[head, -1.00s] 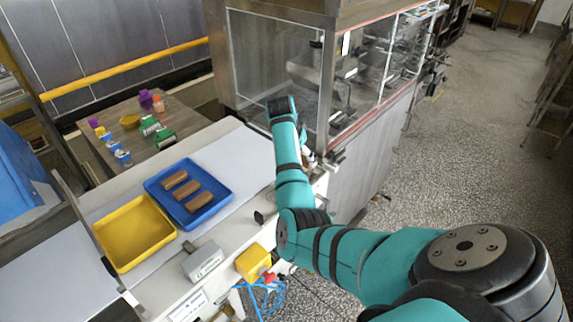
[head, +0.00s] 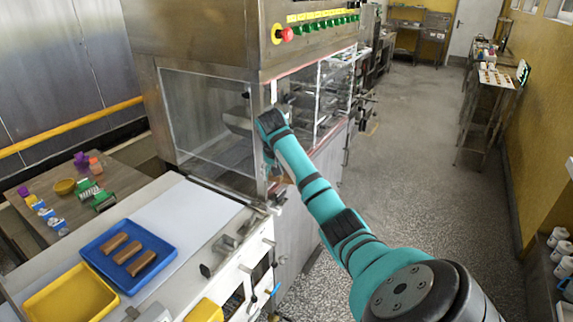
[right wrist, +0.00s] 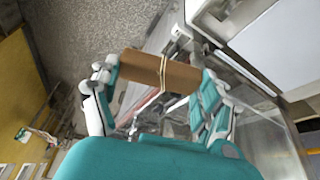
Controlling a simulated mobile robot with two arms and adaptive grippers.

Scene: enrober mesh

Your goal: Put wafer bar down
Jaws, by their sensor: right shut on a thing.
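In the right wrist view, my right gripper (right wrist: 159,76) is shut on a brown wafer bar (right wrist: 139,67), with one finger at each end. A thin pale line crosses the bar near its middle. In the head view the gripper is mostly hidden by my right arm, at the near corner of the glass-sided enrober (head: 208,115). The held bar cannot be made out there. Three similar brown bars, the middle one (head: 128,252) among them, lie in a blue tray (head: 165,255) at lower left. My left gripper is not in view.
A yellow tray (head: 70,298) beside the blue one looks empty. A pale work surface (head: 190,215) behind the blue tray is clear. A wooden table (head: 125,180) at left holds several small coloured items. A red button (head: 286,34) sits on the enrober's upper housing.

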